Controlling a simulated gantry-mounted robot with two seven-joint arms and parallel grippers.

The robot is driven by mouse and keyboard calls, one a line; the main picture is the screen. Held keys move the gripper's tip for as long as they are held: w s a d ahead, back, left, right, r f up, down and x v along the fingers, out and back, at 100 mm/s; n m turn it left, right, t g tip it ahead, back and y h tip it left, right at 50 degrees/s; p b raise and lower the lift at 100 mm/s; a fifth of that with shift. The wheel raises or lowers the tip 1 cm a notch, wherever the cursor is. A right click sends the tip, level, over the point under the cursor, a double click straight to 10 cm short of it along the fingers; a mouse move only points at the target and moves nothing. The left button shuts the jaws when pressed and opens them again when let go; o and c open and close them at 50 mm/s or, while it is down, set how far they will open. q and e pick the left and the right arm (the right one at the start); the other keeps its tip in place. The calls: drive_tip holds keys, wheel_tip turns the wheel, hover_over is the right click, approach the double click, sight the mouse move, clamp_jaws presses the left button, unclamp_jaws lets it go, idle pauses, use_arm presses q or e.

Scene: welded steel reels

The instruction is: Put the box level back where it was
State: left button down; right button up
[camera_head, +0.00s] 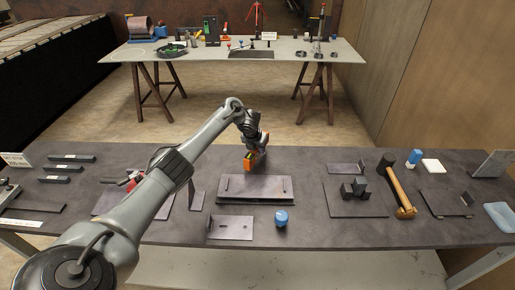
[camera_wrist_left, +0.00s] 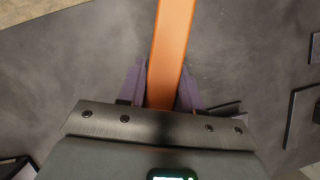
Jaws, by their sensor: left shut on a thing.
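The box level (camera_head: 249,160) is an orange bar with a green-yellow patch on top, at the far middle of the dark table. My left gripper (camera_head: 257,146) is shut on it. In the left wrist view the level (camera_wrist_left: 172,45) runs up out of the frame between the two purplish fingers of the gripper (camera_wrist_left: 161,92). I cannot tell whether the level touches the table or hangs just above it. My right gripper is not in view.
A steel channel piece (camera_head: 255,188) lies just in front of the level, with a blue round object (camera_head: 281,218) nearer. A hammer (camera_head: 399,188) and dark blocks (camera_head: 354,188) are at the right. The table (camera_head: 305,163) right of the level is clear. A second table (camera_head: 300,62) stands behind.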

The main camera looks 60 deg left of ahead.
use_arm(q)
drive_tip(key=shift+f, duration=0.55)
drive_tip(key=c, duration=0.8)
unclamp_jaws()
drive_tip(key=shift+o, duration=0.2)
drive_tip(key=shift+r, duration=0.45)
drive_tip(key=p+v, duration=0.4)
drive_tip(key=v, duration=0.7)
drive_tip(key=shift+r, duration=0.2)
drive_tip(key=shift+s+d+r+p, duration=0.15)
drive_tip(key=shift+s+r+p, duration=0.2)
drive_tip(key=shift+p, duration=0.3)
drive_tip(key=shift+r, duration=0.1)
